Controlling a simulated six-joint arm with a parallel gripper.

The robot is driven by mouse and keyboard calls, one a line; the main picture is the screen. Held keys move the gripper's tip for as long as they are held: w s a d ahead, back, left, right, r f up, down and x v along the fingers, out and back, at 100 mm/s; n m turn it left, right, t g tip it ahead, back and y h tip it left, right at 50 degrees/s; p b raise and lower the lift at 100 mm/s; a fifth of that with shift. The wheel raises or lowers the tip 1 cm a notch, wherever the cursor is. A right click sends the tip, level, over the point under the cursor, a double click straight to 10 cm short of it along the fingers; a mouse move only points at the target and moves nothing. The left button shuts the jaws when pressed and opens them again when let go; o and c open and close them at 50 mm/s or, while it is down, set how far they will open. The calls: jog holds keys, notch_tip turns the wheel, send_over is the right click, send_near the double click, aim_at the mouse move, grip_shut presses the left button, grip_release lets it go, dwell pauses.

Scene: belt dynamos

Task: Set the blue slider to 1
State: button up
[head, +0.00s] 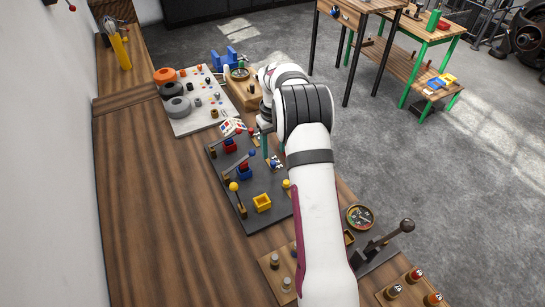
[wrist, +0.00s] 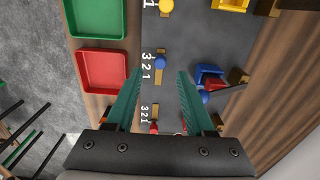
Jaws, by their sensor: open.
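The blue slider (wrist: 160,63) is a small round knob on a short track, seen in the wrist view. White numbers 3, 2, 1 run down the left of its track. The knob appears beside the upper numbers, away from the 1; its exact setting is hard to read. My gripper (wrist: 160,74) has two teal fingers, spread apart with nothing between them. In the wrist picture the knob lies between the fingertips; I cannot tell the height gap. In the head view my gripper (head: 266,145) is over the dark panel, largely hidden by my arm.
The dark panel (head: 222,172) also carries levers with red, blue and yellow balls. A yellow slider (wrist: 166,6) and a red slider (wrist: 154,127) flank the blue one. A green tray (wrist: 95,18) and a red tray (wrist: 100,72) lie left in the wrist view.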

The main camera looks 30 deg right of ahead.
aim_at(273, 162)
notch_tip(273, 162, down, 5)
jog(key=shift+r, duration=0.1)
grip_shut()
dwell(0.3)
dwell(1.2)
